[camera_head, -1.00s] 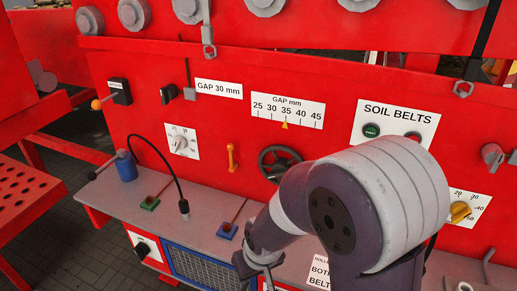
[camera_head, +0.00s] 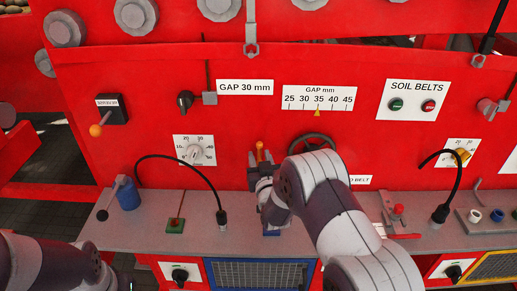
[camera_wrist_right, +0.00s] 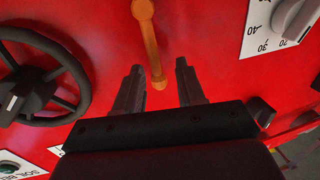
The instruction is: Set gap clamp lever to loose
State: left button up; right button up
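The orange gap clamp lever (camera_head: 260,148) is on the red panel, left of the black handwheel (camera_head: 312,146). In the right wrist view the lever (camera_wrist_right: 149,40) runs down from its top knob, and its lower end lies between my fingertips. My right gripper (camera_head: 262,172) is at the lever's lower part in the head view, partly hidden by its own wrist. In the right wrist view the right gripper (camera_wrist_right: 157,70) is open, with a finger on each side of the lever and visible gaps. My left arm shows at the lower left; its gripper fingers are not visible.
A grey shelf (camera_head: 150,230) runs below the panel. A dial (camera_head: 194,150) is left of the lever. A black cable (camera_head: 185,172) arches to the shelf nearby. The gap scale (camera_head: 319,98) is above the handwheel, with its pointer near 35.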

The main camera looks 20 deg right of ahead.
jog(key=shift+w+d, duration=0.6)
jog(key=shift+w, duration=0.25)
jog(key=shift+w+a, duration=0.15)
jog(key=shift+a, duration=0.25)
jog(key=shift+c, duration=0.3)
jog(key=c, duration=0.5)
jog(key=shift+d, duration=0.2)
grip_shut()
pick_arm(q)
jog(key=shift+s+d+r, duration=0.15)
jog(key=shift+d+r, duration=0.1)
jog(key=shift+r, duration=0.2)
pick_arm(e)
jog(key=shift+a+r, duration=0.1)
